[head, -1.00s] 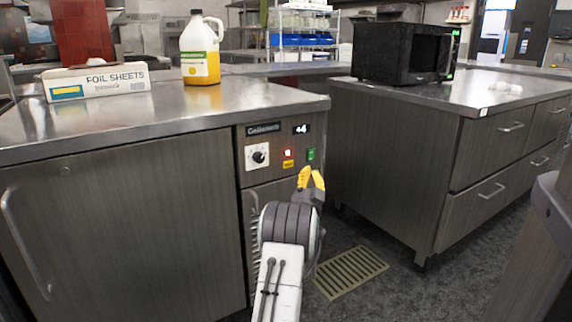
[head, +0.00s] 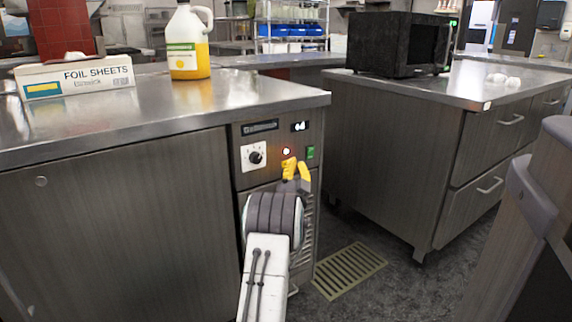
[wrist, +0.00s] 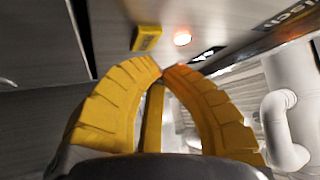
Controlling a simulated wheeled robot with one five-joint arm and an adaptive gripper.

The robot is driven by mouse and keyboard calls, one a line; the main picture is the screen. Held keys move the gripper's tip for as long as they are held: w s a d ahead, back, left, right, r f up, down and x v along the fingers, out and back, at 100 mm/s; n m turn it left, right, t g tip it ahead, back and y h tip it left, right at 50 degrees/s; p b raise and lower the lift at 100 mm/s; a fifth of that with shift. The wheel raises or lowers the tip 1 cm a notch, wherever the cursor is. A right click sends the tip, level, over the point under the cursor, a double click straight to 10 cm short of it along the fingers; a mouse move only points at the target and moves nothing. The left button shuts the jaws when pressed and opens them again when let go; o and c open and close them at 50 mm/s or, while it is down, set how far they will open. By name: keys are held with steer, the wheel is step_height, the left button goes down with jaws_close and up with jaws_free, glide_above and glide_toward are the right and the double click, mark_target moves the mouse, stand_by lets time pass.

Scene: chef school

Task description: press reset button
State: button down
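The control panel (head: 277,150) is on the front of the left steel-topped cabinet. My gripper (head: 290,165) is in front of the panel, just below the light, and hides the yellow part there. In the wrist view my yellow fingers (wrist: 161,68) meet at the tips, empty.
A foil sheets box (head: 76,77) and a jug with yellow liquid (head: 188,45) stand on the left counter. A black microwave (head: 398,44) stands on the right counter. A floor grate (head: 349,271) lies in the aisle between the cabinets.

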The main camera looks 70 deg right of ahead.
steer(key=shift+w+d, duration=0.55)
steer(key=shift+w, duration=0.1)
stand_by(2.4)
steer(key=shift+s+a, duration=0.1)
stand_by(0.4)
steer(key=shift+s+a, duration=0.5)
steer(key=shift+a, duration=0.1)
stand_by(0.9)
